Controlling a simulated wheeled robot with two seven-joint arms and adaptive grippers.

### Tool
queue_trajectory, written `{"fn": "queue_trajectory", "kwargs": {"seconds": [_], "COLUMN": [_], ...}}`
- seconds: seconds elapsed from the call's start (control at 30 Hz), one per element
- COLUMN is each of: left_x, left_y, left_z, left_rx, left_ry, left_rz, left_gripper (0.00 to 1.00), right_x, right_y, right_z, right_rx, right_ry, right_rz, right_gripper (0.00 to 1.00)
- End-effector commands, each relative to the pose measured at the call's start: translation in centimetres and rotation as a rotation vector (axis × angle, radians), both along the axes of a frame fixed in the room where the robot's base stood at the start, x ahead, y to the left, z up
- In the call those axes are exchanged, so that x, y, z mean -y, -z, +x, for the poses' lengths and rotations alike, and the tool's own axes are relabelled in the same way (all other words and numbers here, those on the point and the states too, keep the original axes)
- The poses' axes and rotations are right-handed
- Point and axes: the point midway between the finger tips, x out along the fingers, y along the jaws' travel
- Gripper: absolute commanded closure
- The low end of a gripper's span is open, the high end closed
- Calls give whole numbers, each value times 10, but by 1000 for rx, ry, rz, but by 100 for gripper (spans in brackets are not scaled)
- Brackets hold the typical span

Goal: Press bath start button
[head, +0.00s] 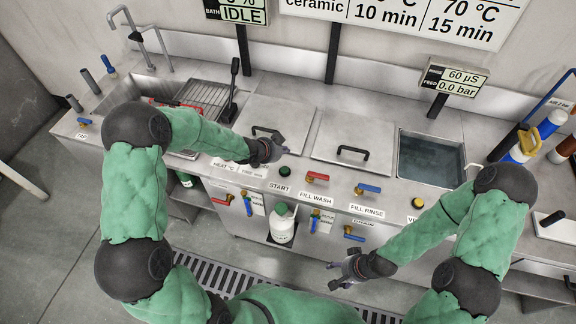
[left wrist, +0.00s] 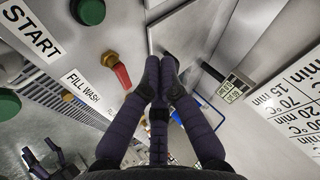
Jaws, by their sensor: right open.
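The green start button (head: 284,171) sits on the front strip of the steel bench, above a START label (head: 279,188). In the left wrist view the green button (left wrist: 88,11) is at the top left, beside its START label (left wrist: 30,30). My left gripper (head: 283,151) is above the bench just behind the button, apart from it. Its fingers (left wrist: 162,68) are together with nothing between them. My right gripper (head: 338,275) is open and empty, low in front of the bench. The bath display (head: 240,14) reads IDLE.
A red valve handle (head: 317,176) and a blue one (head: 369,188) stand right of the button. Two lidded tanks (head: 354,138) and a water-filled bath (head: 430,160) lie behind. A white bottle with green cap (head: 282,226) stands in a recess below.

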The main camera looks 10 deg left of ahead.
Motion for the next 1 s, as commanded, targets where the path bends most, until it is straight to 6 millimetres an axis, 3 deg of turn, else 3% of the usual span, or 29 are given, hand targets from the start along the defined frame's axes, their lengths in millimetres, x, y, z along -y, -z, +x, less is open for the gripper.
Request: {"fn": "queue_trajectory", "kwargs": {"seconds": [0.47, 1.0], "left_x": [0, 0], "left_y": [14, 79], "left_z": [0, 0], "left_rx": [-1, -2], "left_ry": [-1, -2], "left_rz": [-1, -2], "left_gripper": [100, 100], "right_x": [0, 0], "right_y": [12, 66], "right_z": [0, 0], "right_rx": [0, 1], "right_ry": [0, 0], "right_rz": [0, 0], "right_gripper": [37, 37]}}
